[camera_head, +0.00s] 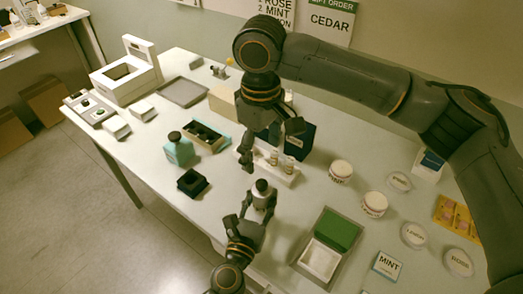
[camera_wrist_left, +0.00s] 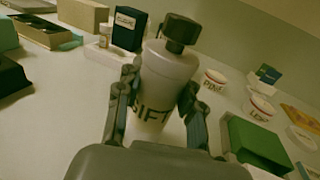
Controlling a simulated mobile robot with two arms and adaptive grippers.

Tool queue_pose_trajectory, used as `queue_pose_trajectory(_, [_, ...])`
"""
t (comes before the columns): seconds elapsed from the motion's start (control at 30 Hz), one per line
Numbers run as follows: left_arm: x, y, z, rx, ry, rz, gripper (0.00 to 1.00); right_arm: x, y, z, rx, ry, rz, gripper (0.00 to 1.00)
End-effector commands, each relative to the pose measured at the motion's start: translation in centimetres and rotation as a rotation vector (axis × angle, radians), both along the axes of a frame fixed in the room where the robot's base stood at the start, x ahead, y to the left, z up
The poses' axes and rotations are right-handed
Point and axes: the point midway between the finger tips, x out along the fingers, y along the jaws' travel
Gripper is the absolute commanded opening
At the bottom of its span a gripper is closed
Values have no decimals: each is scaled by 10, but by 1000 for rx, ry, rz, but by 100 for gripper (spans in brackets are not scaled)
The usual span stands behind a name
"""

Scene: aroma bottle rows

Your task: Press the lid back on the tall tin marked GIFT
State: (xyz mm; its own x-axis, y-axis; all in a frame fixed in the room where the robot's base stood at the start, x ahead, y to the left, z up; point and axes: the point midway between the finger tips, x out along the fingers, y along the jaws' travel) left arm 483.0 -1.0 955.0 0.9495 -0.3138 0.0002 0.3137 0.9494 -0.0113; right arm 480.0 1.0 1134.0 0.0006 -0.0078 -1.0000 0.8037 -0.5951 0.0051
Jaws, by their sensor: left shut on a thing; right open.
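The tall tin marked GIFT (camera_wrist_left: 160,85) is a white-grey cylinder standing between the fingers of my left gripper (camera_wrist_left: 157,105), which is shut on it. Its dark lid (camera_wrist_left: 180,30) is on top, looking tilted and off to the right in the left wrist view. In the head view the tin (camera_head: 262,199) stands near the table's front, with my left gripper (camera_head: 256,214) at its near side. My right gripper (camera_head: 271,148) is open and empty, above and beyond the tin, apart from it. The lid's seating at the rim is partly unclear.
Behind the tin stands a white rack (camera_head: 287,179) with small bottles. Several round tubs and lids lie farther right.

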Motion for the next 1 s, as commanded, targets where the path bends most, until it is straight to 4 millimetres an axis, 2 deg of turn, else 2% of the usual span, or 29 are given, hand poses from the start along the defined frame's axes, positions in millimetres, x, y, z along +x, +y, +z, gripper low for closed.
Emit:
queue_pose_trajectory(0.03, [0,0,-1,0,2,-1,39,0,0,0,0,0,0,72])
queue_pose_trajectory(0.17, [0,0,-1,0,2,-1,64,0,0,0,0,0,0,72])
queue_pose_trajectory(0.47, [-1,0,0,0,1,0,64,0,0,0,0,0,0,72])
queue_pose_trajectory(0.57, [-7,2,-1,3,1,-1,64,0,0,0,0,0,0,72])
queue_pose_trajectory(0.67, [-21,7,-2,4,3,-2,64,0,0,0,0,0,0,72])
queue_pose_trajectory(1.0, [-89,29,-1,3,3,-3,64,0,0,0,0,0,0,72])
